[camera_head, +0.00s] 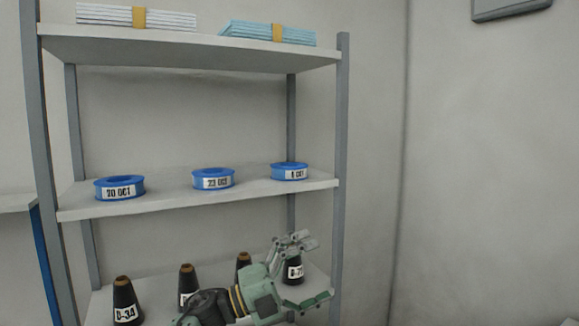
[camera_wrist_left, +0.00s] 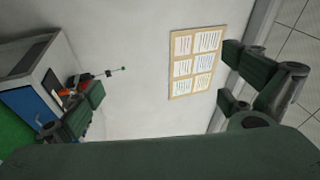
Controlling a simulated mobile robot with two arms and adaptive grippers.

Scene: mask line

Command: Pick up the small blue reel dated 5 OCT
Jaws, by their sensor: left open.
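Three small blue reels stand on the middle shelf. The left reel (camera_head: 119,187) reads 20 OCT, and the middle reel (camera_head: 213,178) seems to read 23 OCT. The right reel (camera_head: 290,171), near the shelf's right end, has a single-digit OCT label; its digit is too small to read surely. My left gripper (camera_head: 312,268) is open, below and slightly right of that reel, by the lower shelf. In the left wrist view its spread fingers (camera_wrist_left: 165,100) have nothing between them. No reel shows there. My right gripper is not in view.
Black cones, one (camera_head: 124,302) marked D-34, stand on the lower shelf; another cone (camera_head: 293,268) appears by my left gripper. Paper stacks (camera_head: 137,17) lie on the top shelf. A grey post (camera_head: 341,150) bounds the right side. The wrist view shows a notice board (camera_wrist_left: 195,62).

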